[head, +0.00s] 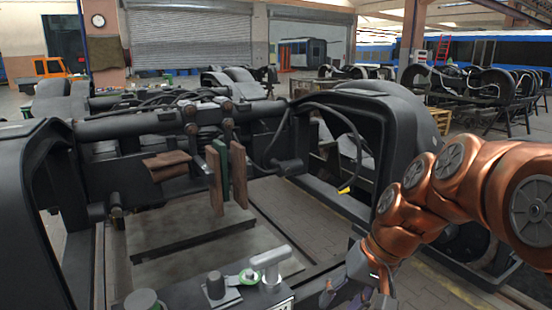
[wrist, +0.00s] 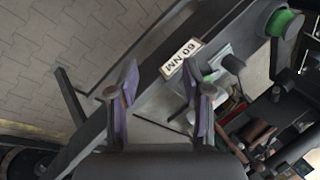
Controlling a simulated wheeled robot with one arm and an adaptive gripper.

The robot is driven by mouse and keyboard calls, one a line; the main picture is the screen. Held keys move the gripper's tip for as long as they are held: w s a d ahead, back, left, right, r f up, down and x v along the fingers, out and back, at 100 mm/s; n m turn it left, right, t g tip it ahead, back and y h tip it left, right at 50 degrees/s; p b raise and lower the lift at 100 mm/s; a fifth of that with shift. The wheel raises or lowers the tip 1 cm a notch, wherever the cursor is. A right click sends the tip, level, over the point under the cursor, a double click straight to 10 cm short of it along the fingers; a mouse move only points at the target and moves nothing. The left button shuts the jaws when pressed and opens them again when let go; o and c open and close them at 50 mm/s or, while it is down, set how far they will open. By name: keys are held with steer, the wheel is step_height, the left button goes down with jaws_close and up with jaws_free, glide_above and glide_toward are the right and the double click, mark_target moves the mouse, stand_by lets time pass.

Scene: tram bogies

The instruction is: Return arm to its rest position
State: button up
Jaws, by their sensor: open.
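My orange arm reaches in from the right in the head view and bends down to my gripper (head: 345,294) at the bottom edge, where it is partly cut off. The gripper is just right of a dark tool bench (head: 190,292). In the wrist view, my gripper's (wrist: 160,75) two purple-padded fingers are spread apart, with nothing between them. Below them show the bench edge with a "60 NM" label (wrist: 181,58) and the paved floor. The gripper appears to be apart from the bench; its exact height is unclear.
A large black bogie frame (head: 395,125) surrounds the bench, its right side close to my arm. Paved floor (wrist: 75,40) is clear at left in the wrist view.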

steer(key=s+d+f+g+h+p, duration=0.1)
steer(key=s+d+h+p, duration=0.1)
steer(key=s, duration=0.8)
steer(key=s+d+f+n+g+h+p, duration=0.1)
steer(key=s+d, duration=0.3)
steer(key=s, duration=0.7)
steer(key=shift+f+h+p, duration=0.5)
steer(key=shift+h+p, duration=0.3)
steer(key=shift+d, duration=0.15)
